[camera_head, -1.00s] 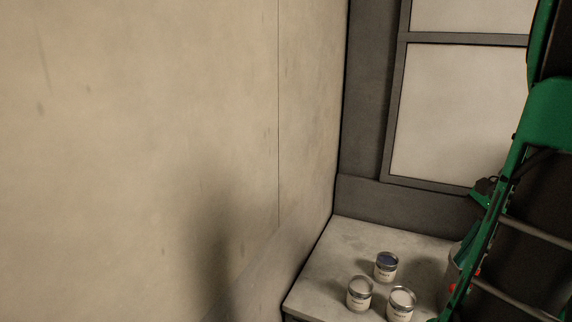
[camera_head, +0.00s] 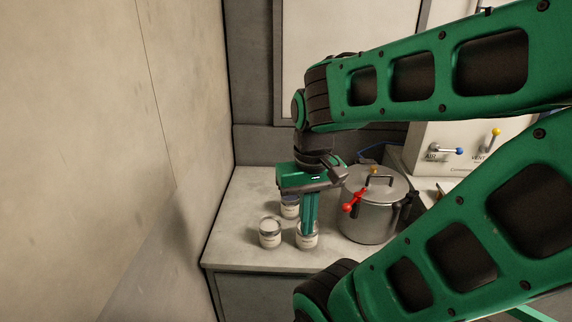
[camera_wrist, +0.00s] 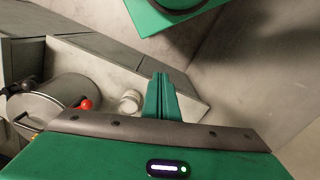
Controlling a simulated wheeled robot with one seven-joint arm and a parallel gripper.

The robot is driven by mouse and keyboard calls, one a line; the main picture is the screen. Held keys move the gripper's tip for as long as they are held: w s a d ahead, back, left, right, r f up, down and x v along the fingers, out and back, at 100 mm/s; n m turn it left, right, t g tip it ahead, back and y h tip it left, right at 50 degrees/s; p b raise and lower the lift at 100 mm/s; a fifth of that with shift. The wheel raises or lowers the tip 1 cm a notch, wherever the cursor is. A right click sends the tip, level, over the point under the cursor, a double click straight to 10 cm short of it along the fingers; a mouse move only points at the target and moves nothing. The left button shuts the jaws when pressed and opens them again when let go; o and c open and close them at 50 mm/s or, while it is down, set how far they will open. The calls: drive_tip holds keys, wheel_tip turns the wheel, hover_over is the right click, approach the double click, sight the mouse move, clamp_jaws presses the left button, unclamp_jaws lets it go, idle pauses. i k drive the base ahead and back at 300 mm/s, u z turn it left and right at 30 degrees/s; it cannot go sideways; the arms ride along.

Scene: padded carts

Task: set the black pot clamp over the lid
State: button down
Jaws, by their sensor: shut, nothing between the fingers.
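A steel pot (camera_head: 368,222) stands on the counter, and its lid (camera_head: 392,187) with a dark top handle sits on it. A black clamp-like part (camera_head: 405,208) shows upright at the pot's right side; whether it touches the lid rim is not clear. A red-knobbed lever (camera_head: 350,206) shows at the pot's front left. My gripper (camera_head: 309,232) points down left of the pot, in front of a small jar, with its fingers together and empty. In the wrist view the fingers (camera_wrist: 160,80) are also together, and the pot (camera_wrist: 45,105) lies to their left.
Several small labelled jars stand near the fingers, one at the front left (camera_head: 270,232). A control panel (camera_head: 462,135) with blue and yellow knobs is behind the pot at right. A wall (camera_head: 180,100) bounds the left side. Bare counter (camera_head: 235,212) shows at left.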

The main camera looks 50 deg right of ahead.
sight(396, 206)
drive_tip(key=z, duration=2)
